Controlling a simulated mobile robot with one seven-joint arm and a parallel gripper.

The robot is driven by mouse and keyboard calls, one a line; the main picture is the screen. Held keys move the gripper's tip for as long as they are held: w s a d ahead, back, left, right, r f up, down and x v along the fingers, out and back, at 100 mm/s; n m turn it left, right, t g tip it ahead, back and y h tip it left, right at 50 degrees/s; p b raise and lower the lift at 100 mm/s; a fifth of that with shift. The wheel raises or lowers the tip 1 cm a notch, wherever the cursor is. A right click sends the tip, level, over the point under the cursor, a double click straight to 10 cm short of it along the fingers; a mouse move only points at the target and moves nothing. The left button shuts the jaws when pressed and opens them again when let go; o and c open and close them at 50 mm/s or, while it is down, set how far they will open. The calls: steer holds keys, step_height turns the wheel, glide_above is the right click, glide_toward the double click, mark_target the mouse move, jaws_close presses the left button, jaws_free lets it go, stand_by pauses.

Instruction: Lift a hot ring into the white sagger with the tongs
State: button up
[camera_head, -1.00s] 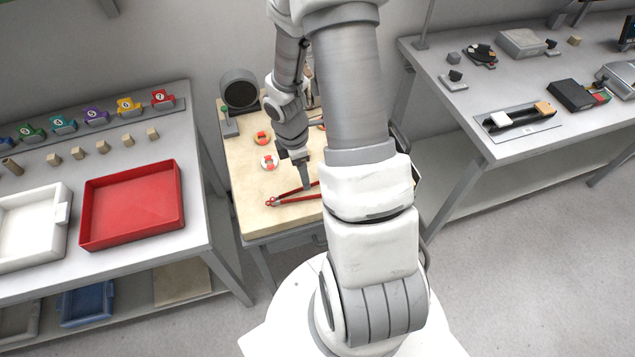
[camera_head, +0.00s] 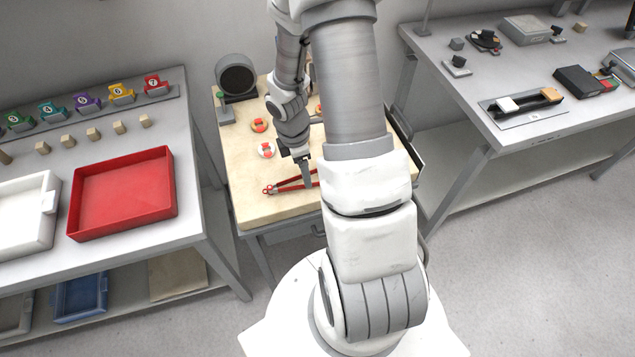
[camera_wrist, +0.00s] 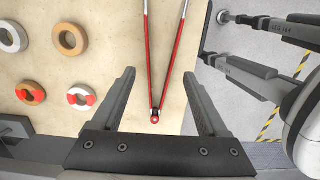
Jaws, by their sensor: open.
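Red tongs (camera_head: 285,187) lie spread in a narrow V on the pale bench top. In the wrist view the tongs (camera_wrist: 149,60) have their joined end near my palm and their grey-tipped ends at the top edge. My gripper (camera_wrist: 160,75) is open, its fingers on either side of the tongs; I cannot tell whether they touch. It hangs over the tongs in the head view (camera_head: 304,176). A white round piece with red patches (camera_wrist: 82,85) and a tan one with red patches (camera_wrist: 40,96) lie left of it. Which is the white sagger is unclear.
A plain white ring (camera_wrist: 21,45) and a tan ring (camera_wrist: 57,38) lie farther up the bench top in the wrist view. A dark round-mouthed device (camera_head: 237,80) stands at the bench's back left. A red tray (camera_head: 122,195) is on the left table.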

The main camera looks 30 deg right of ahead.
steer(key=f+b, duration=0.2)
steer(key=f, duration=0.2)
steer(key=shift+d+f, duration=0.1)
steer(key=shift+d, duration=0.1)
steer(key=shift+c, duration=0.2)
steer(key=c, duration=0.7)
step_height(320, 180, up, 12)
steer(key=p, duration=1)
